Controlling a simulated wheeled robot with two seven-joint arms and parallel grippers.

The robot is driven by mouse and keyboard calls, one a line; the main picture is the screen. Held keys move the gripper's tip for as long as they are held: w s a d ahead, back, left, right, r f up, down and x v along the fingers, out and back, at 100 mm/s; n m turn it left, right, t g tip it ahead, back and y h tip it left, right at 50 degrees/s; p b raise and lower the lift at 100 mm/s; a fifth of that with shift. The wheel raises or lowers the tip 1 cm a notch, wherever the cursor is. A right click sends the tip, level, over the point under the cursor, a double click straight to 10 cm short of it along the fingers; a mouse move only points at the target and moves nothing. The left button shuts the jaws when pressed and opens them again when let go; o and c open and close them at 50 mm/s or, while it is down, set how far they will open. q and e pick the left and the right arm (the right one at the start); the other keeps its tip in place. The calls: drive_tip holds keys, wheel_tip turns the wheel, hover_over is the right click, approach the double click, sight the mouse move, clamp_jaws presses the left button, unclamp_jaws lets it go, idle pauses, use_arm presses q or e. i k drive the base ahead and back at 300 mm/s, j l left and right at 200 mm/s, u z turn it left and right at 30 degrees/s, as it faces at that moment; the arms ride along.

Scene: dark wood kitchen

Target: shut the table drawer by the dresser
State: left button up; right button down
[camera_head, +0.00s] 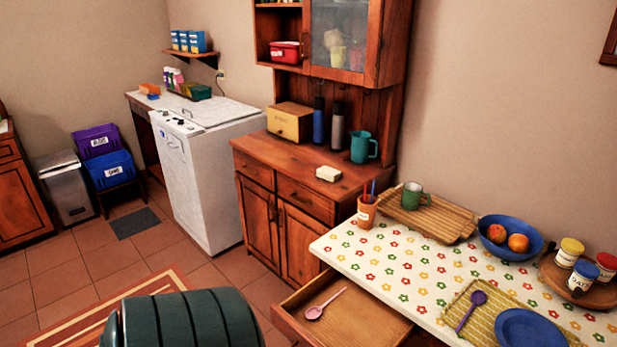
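The table drawer (366,321) is pulled out from under the left end of the table (385,258), on the side toward the dresser (300,172). Its inside is pale wood, and its near end is cut off by the bottom edge of the picture. A pink spoon (325,304) lies in it, and the rest of the visible bottom is bare. The dresser stands behind the drawer, with its lower doors and drawers shut. Neither of my grippers can be made out in the head view.
A flowered cloth covers the table. On it are a pencil cup (366,213), a wooden tray (440,224) with a green mug (412,196), a fruit bowl (496,248) and a blue plate (528,331). Tiled floor is free left of the dresser, near a striped rug (85,322).

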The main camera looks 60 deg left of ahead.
sight(356, 317)
drive_tip(key=u, duration=1.55)
drive_tip(key=i+j, duration=0.4)
drive_tip(key=j, duration=0.25)
